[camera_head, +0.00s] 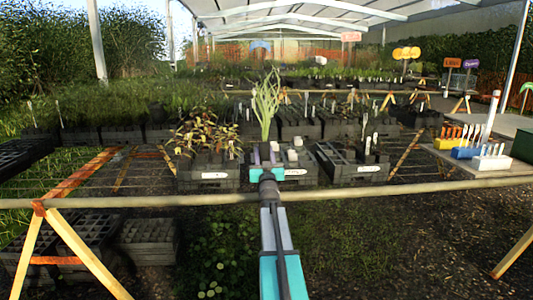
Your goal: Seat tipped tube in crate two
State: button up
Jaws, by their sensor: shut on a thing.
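My gripper (265,157) reaches up the middle of the view, over the middle crate. It is shut on a dark tube with a tall green grassy plant (265,105), which stands about upright. The tube's lower part is hidden behind the gripper, so I cannot tell whether it touches the crate floor. The middle crate (297,181) is black with a white label and holds several pale-topped tubes to the right of the gripper. The left crate (190,184) holds reddish leafy plants. The right crate (345,180) has open cells and dark tubes at its right side. The labels are too small to read.
A wooden rail (150,200) runs across in front of the crates. Trestle legs (75,245) and black trays (148,240) are at lower left. A side table (510,170) at right bears blue and yellow holders with labels. More plant crates stand behind.

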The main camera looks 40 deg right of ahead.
jog(key=shift+f+b, duration=1.05)
jog(key=shift+f, duration=0.65)
jog(key=o, duration=1.3)
jog(key=shift+p+v, duration=0.85)
jog(key=shift+v, duration=6.05)
jog(key=shift+f, duration=0.15)
